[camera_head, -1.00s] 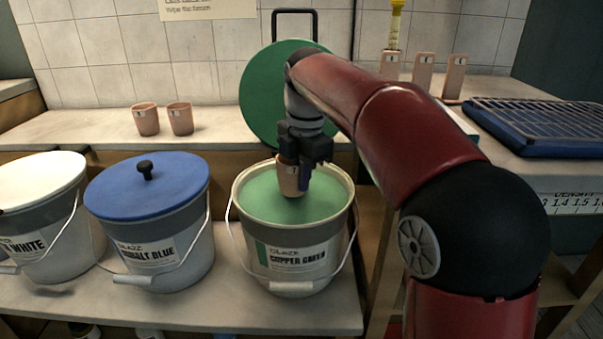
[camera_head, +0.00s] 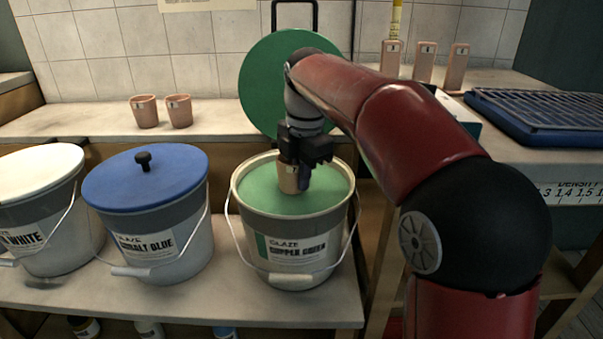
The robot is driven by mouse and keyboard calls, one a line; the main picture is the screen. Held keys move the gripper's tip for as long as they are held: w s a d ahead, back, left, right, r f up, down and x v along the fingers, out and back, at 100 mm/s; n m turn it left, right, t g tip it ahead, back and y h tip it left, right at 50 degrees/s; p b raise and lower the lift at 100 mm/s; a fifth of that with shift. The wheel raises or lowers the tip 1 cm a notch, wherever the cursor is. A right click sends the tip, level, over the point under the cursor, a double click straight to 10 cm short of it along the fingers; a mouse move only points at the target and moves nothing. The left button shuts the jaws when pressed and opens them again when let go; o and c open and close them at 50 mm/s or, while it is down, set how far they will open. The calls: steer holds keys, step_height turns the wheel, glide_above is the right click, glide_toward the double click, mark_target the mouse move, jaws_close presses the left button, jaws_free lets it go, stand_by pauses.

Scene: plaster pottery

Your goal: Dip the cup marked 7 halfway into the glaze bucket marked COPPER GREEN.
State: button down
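The glaze bucket marked COPPER GREEN (camera_head: 293,266) stands open on the low shelf, filled with green glaze (camera_head: 327,190). My gripper (camera_head: 304,150) is above it, shut on a terracotta cup (camera_head: 288,180) with a small pale mark that looks like a 7. The cup hangs upright inside the bucket's rim, its lower end at the glaze surface. I cannot tell how deep it sits in the glaze. Part of the cup's upper side is hidden by the dark fingers.
A blue-lidded COBALT BLUE bucket (camera_head: 145,190) and a white-lidded bucket (camera_head: 35,170) stand to the left. A green lid (camera_head: 265,80) leans behind.

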steer(key=shift+f+b, duration=0.85)
steer(key=shift+f, duration=0.75)
steer(key=shift+p, duration=0.3)
stand_by(2.1)
step_height(320, 180, up, 7)
steer(key=p, duration=0.7)
stand_by(1.4)
steer(key=shift+r, duration=4)
steer(key=shift+s, duration=0.1)
